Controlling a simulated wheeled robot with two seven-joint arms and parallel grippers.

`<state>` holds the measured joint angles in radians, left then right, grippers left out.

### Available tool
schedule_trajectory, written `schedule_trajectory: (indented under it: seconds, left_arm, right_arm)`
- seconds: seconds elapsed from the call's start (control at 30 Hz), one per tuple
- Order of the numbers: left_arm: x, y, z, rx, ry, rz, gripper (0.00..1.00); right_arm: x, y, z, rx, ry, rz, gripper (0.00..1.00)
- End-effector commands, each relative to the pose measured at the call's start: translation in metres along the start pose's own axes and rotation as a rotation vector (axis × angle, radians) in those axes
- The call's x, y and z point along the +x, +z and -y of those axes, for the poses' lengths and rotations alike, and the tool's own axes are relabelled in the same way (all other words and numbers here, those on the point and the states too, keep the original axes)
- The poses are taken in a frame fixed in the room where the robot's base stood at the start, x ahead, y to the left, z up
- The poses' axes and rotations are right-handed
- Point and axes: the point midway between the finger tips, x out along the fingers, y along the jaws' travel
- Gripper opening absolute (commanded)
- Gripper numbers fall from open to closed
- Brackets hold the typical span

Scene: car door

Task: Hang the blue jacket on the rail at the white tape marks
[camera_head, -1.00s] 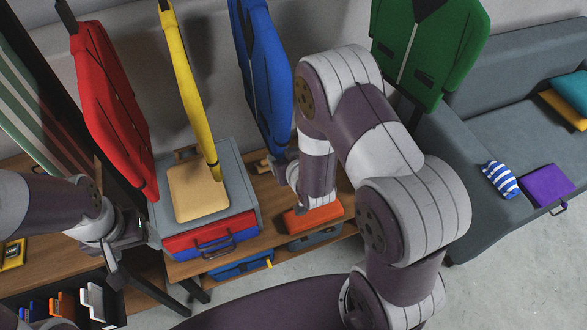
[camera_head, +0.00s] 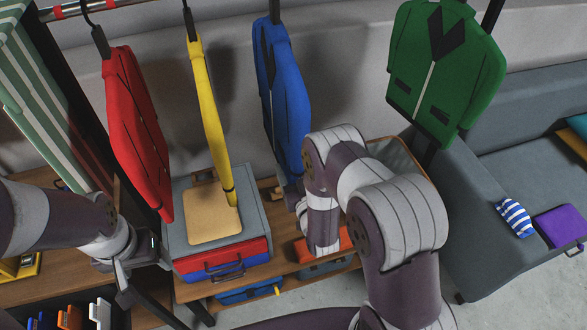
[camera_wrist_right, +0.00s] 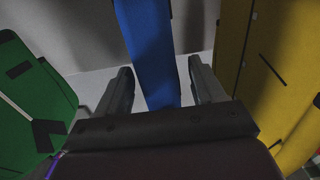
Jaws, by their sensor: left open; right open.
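The blue jacket (camera_head: 283,95) hangs upright on a black hanger, seen nearly edge-on. Its hook runs out of the top of the head view, so its support is hidden. The rail (camera_head: 85,9) shows only at the top left, with reddish bands; I cannot make out white tape marks. My right gripper (camera_wrist_right: 159,75) is open, with its fingers on either side of the lower part of the blue jacket (camera_wrist_right: 150,50) and gaps showing at both sides. In the head view my right arm partly hides it. My left gripper (camera_head: 122,272) is open and empty at the lower left.
The red jacket (camera_head: 137,130) and yellow jacket (camera_head: 211,120) hang left of the blue one, the green jacket (camera_head: 445,70) right. Below are a bench with a grey case (camera_head: 255,215) and a sofa (camera_head: 480,215). A striped cloth (camera_head: 45,100) hangs far left.

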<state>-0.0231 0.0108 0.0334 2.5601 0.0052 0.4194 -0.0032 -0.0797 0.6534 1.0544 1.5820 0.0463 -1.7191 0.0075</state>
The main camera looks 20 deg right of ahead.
Motion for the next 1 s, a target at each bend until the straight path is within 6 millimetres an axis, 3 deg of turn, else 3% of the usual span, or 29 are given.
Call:
schedule_trajectory:
  seconds: [0.13, 0.37, 0.4, 0.6, 1.0]
  left_arm:
    - [0.003, 0.0, 0.0, 0.0, 0.0, 0.0, 0.73]
    - [0.002, 0.0, 0.0, 0.0, 0.0, 0.0, 0.73]
    - [0.002, 0.0, 0.0, 0.0, 0.0, 0.0, 0.73]
    - [0.002, 0.0, 0.0, 0.0, 0.0, 0.0, 0.73]
    - [-0.003, 0.0, 0.0, 0.0, 0.0, 0.0, 0.73]
  right_arm:
    - [0.01, 0.0, 0.0, 0.0, 0.0, 0.001, 0.68]
    - [0.012, 0.0, 0.0, 0.0, 0.0, 0.001, 0.68]
    - [0.012, 0.0, 0.0, 0.0, 0.0, 0.001, 0.62]
    - [0.011, 0.0, 0.0, 0.0, 0.0, 0.001, 0.0]
    - [0.012, -0.009, 0.0, 0.0, 0.0, -0.002, 0.0]
